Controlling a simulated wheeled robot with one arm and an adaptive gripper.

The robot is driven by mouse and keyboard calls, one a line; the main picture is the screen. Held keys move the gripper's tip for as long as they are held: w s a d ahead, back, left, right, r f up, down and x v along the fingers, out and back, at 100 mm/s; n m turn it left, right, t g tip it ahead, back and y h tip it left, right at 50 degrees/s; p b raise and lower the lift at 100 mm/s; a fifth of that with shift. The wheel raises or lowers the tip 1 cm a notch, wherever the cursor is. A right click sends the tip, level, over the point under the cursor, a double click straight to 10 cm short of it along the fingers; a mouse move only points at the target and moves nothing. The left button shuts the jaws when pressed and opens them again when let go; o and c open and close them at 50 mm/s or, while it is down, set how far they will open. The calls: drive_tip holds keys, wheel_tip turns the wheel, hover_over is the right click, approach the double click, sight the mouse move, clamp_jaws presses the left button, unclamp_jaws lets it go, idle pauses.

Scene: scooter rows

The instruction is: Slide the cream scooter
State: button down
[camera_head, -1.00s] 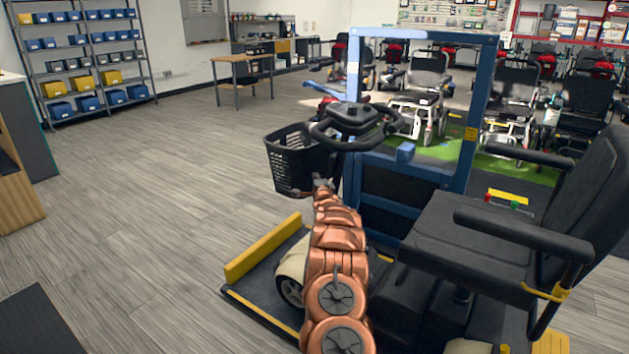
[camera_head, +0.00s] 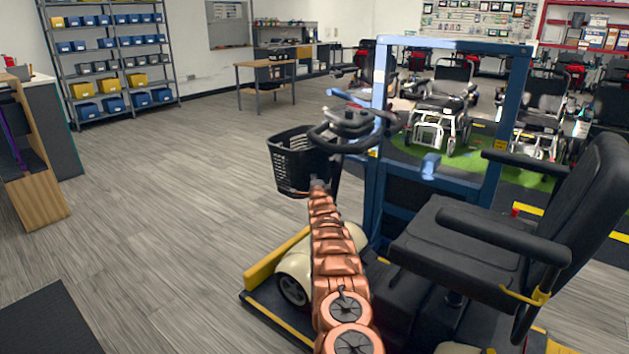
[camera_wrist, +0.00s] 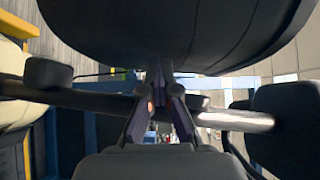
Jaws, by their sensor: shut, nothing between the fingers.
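The cream scooter shows a cream front fender (camera_head: 300,262), a black basket (camera_head: 292,165), black handlebars (camera_head: 352,128) and a black seat (camera_head: 470,240). It stands on a dark platform with a yellow curb (camera_head: 262,268) at its left, beside a blue frame (camera_head: 376,150). My copper arm reaches to the scooter's front column, below the handlebars; the fingers are hidden in the head view. In the wrist view my gripper (camera_wrist: 160,78) is shut and empty. Its fingers are close to a dark bar (camera_wrist: 85,99) beneath a large dark rounded part; I cannot tell whether they touch.
Several wheelchairs (camera_head: 440,105) stand beyond the blue frame on a green floor patch. A wooden cabinet (camera_head: 35,190) and a dark mat (camera_head: 45,325) are at the left. The grey floor (camera_head: 170,200) left of the platform is clear.

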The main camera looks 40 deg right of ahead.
drive_tip(key=shift+w+a+r, duration=0.25)
drive_tip(key=shift+w+a, duration=0.2)
drive_tip(key=shift+a, duration=0.15)
drive_tip(key=s+a+p, duration=0.1)
drive_tip(key=s+a, duration=0.2)
drive_tip(key=s, duration=1)
drive_tip(key=shift+a+f+p, duration=0.15)
drive_tip(key=shift+f+p, duration=0.1)
drive_tip(key=shift+p, duration=0.15)
idle(0.4)
drive_tip(key=shift+s, duration=0.1)
